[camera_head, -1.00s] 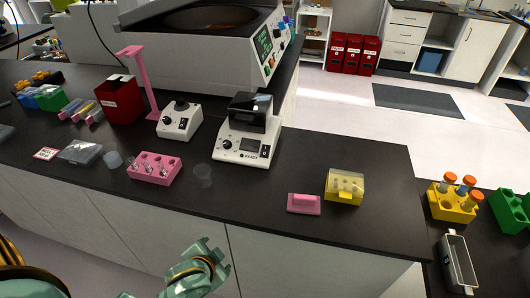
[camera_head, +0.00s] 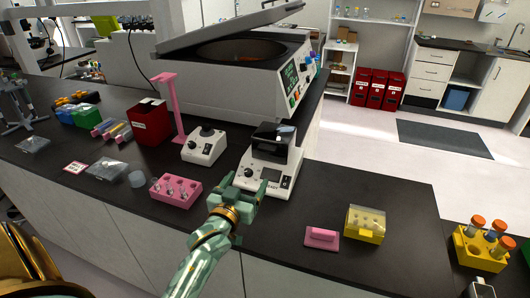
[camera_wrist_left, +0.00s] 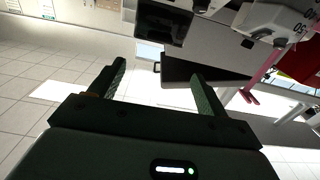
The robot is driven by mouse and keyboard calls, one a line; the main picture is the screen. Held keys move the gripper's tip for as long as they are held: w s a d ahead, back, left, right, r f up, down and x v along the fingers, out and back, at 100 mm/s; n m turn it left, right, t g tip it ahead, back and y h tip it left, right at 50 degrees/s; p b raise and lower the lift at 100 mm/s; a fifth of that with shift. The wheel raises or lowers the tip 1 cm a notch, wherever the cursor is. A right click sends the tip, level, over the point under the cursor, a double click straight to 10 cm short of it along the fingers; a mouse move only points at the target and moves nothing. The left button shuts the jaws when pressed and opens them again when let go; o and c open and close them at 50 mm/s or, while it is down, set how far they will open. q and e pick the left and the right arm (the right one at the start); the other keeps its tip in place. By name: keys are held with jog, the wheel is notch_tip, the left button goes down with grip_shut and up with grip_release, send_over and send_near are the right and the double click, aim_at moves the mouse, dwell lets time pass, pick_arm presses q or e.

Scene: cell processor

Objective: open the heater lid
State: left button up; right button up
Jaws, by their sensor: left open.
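The heater (camera_head: 265,181) is a white device on the black bench, with a dark lid (camera_head: 276,141) on top that looks closed. My left gripper (camera_head: 240,190) is open and empty, just in front of the heater's lower left side and below the lid. I cannot tell in the head view whether it touches the heater. In the left wrist view the open fingers of my left gripper (camera_wrist_left: 160,82) point up the picture, with nothing between them. A dark block that looks like the lid (camera_wrist_left: 165,23) shows beyond the fingers there. My right gripper is not in view.
A pink tube rack (camera_head: 176,191) stands left of my gripper. A white knobbed device (camera_head: 204,146) and a pink stand (camera_head: 177,110) are behind it. A large centrifuge (camera_head: 235,85) stands behind the heater. A pink block (camera_head: 321,238) and yellow box (camera_head: 365,224) are at right.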

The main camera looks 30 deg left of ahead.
aim_at(273, 144)
pick_arm(q)
jog(key=b+x, duration=0.2)
jog(key=x, duration=1.3)
jog(key=shift+d+b, duration=0.15)
jog(key=shift+b, duration=0.25)
